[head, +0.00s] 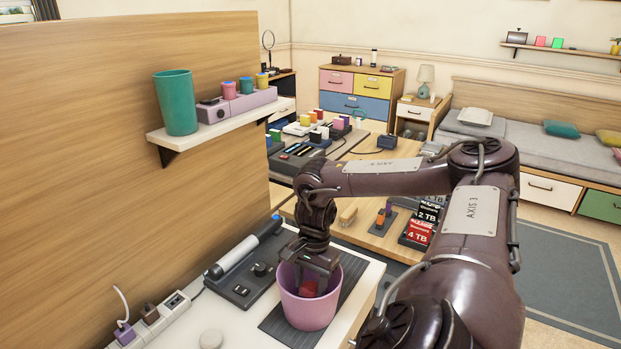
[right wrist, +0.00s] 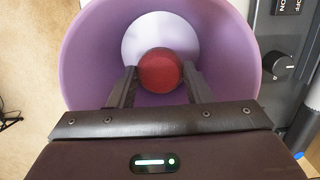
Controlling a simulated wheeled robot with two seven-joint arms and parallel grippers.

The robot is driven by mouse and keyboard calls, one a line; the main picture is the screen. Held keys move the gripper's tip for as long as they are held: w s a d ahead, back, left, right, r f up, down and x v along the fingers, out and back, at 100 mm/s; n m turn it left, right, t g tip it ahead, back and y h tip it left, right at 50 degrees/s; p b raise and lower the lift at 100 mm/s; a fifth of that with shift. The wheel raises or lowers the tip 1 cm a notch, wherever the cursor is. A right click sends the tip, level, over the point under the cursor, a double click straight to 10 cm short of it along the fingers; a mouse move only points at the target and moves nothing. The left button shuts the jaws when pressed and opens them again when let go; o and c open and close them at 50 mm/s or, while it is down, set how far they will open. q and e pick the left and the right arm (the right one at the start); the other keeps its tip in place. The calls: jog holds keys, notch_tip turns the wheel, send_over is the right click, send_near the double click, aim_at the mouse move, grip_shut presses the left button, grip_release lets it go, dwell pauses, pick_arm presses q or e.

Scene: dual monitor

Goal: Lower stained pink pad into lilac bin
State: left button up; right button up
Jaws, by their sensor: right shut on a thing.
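The lilac bin (head: 312,312) stands on a dark ribbed mat on the white table in the head view. It also fills much of the right wrist view (right wrist: 88,50), where I look down into its mouth. My right gripper (head: 310,283) points down with its fingers inside the mouth of the bin. It is shut on the stained pad (right wrist: 160,70), which looks rounded and dark red here. My left gripper is out of view.
A grey device with a knob and a cylinder (head: 243,270) lies left of the bin. A power strip (head: 150,315) and a round white object (head: 211,339) are nearer. A wooden panel with a shelf holding a green cup (head: 176,103) rises at the left.

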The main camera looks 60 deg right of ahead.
jog(key=shift+f+b, duration=0.5)
jog(key=shift+f, duration=0.35)
dwell(0.3)
jog(key=o, duration=1)
